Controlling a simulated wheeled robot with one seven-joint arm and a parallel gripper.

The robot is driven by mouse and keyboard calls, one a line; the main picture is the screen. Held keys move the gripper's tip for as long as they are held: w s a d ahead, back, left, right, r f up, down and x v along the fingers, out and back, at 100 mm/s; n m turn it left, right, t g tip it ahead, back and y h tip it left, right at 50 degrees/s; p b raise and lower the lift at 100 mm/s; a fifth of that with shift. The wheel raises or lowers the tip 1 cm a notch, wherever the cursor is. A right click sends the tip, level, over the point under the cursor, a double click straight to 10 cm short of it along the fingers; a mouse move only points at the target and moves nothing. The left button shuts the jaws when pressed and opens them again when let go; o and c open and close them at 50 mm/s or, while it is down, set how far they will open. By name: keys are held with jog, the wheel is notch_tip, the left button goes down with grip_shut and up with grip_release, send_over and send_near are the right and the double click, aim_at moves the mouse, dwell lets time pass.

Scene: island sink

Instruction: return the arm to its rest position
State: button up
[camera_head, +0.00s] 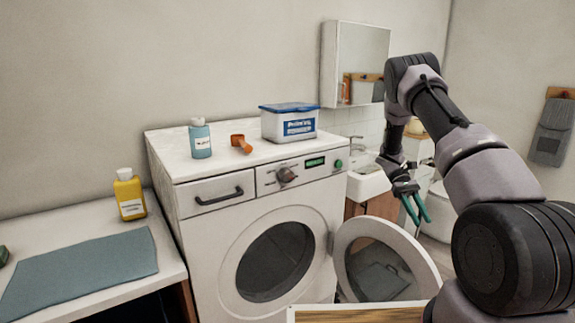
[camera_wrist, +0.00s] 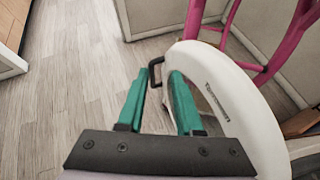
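My gripper (camera_head: 417,219) has teal fingers and hangs at the end of my bent arm, in front of the sink area. In the head view its fingertips are close to the upper right rim of the open washer door (camera_head: 432,272). In the wrist view my gripper (camera_wrist: 160,72) shows its two fingers apart, with nothing seen gripped. A black handle (camera_wrist: 152,76) and a white curved, lettered rim (camera_wrist: 240,110) appear around and beyond the fingertips. I cannot tell whether a finger touches them.
The washing machine (camera_head: 215,232) carries a blue bottle (camera_head: 200,141), an orange scoop (camera_head: 240,143) and a blue-lidded box (camera_head: 290,125). A yellow bottle (camera_head: 129,195) and a grey-blue mat (camera_head: 85,270) are on the left counter. A pink frame (camera_wrist: 290,40) stands beyond the rim. Floor (camera_wrist: 75,80) at left is clear.

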jog(key=s+a+r+m+t+y, duration=0.1)
jog(key=s+a+r+t, duration=0.15)
jog(key=r, duration=0.55)
jog(key=s+a+r+m+t+y, duration=0.1)
jog(key=a+r+t, duration=0.25)
jog(key=r, duration=0.45)
jog(key=s+a+r+t, duration=0.1)
jog(key=a+r+t, duration=0.15)
jog(key=r, duration=0.65)
jog(key=s+a+r+m+t, duration=0.1)
jog(key=s+a+r+t, duration=0.1)
jog(key=s, duration=0.3)
jog(key=s+a+r+m+t+y, duration=0.1)
jog(key=s+a+r+t, duration=0.2)
jog(key=s+r+t, duration=0.2)
jog(key=s+a+r+m+t+y, duration=0.1)
jog(key=s+a+r+t, duration=0.1)
jog(key=s+r+t, duration=0.1)
jog(key=s+r, duration=0.1)
jog(key=s, duration=0.1)
jog(key=shift+s+a+m, duration=0.3)
jog(key=shift+m, duration=0.1)
jog(key=shift+t, duration=0.25)
